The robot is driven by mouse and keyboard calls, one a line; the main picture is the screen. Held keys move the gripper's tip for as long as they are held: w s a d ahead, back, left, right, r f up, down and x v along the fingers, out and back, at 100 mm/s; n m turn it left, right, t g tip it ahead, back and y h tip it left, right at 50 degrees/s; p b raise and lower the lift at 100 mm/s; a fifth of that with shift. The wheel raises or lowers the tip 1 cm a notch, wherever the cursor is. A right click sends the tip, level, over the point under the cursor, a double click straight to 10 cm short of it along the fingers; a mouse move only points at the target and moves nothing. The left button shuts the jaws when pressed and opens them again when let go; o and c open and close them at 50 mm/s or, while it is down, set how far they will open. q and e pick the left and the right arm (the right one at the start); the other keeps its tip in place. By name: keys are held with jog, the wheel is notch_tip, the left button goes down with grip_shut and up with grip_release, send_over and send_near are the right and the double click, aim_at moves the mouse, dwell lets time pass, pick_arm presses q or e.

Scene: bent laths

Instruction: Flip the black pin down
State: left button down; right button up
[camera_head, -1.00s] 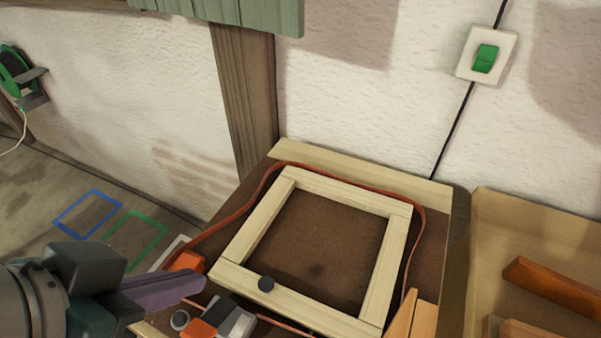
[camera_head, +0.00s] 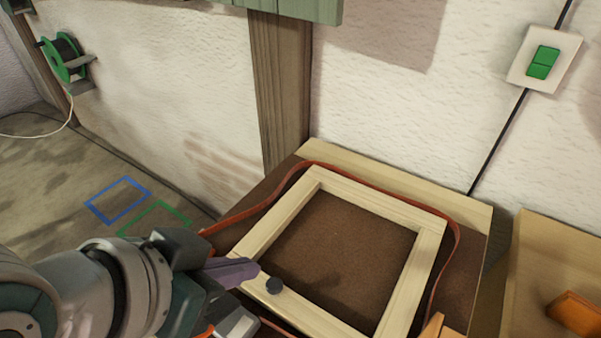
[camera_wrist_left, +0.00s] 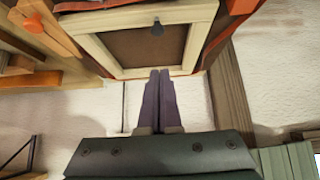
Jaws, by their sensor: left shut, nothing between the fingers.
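The fingers also show in the left wrist view (camera_wrist_left: 160,73). My right gripper is not in view.
The frame lies on a brown board (camera_head: 465,270) with a reddish strap (camera_head: 455,250) looped around it. A wooden box (camera_head: 525,265) with orange pieces stands at the right. A green switch (camera_head: 543,62) is on the wall. Blue (camera_head: 120,200) and green outlines mark the floor.

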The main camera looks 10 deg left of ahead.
pick_arm(q)
jog(key=b, duration=0.1)
send_over(269, 290)
notch_tip(269, 290, down, 4)
jog(key=shift+f, duration=0.25)
notch_tip(269, 290, down, 2)
jog(key=shift+s+f+b, duration=0.15)
jog(key=shift+f+b, duration=0.05)
jog(key=shift+b, duration=0.15)
jog(key=shift+f, duration=0.65)
jog(key=shift+f, duration=0.1)
